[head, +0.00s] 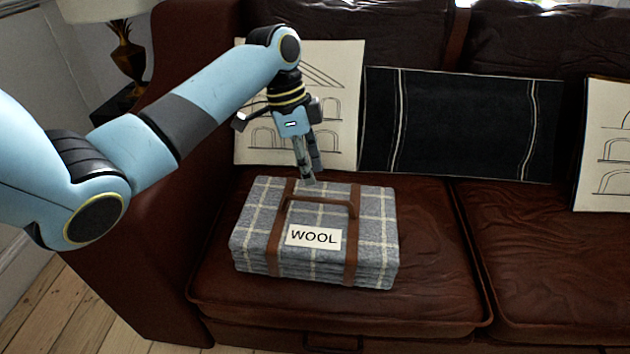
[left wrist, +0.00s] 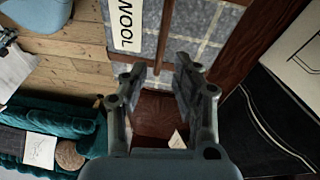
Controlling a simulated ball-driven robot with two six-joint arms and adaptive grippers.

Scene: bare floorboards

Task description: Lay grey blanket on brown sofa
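The grey plaid blanket (head: 375,235) is a folded bundle with brown straps, a brown handle and a WOOL label. It lies flat on the left seat cushion of the brown sofa (head: 440,300). My left gripper (head: 312,176) points down just above the back of the bundle, near the handle. In the left wrist view its fingers (left wrist: 162,70) are apart with nothing held between them. The blanket also shows there (left wrist: 205,22), past the fingertips, with part of its label. My right gripper is in neither view.
A dark cushion (head: 460,120) and two pale cushions with building drawings (head: 345,110) (head: 605,150) lean on the sofa back. A lamp (head: 127,60) stands beyond the left armrest. The right seat is clear. A teal sofa (left wrist: 85,125) shows in the left wrist view.

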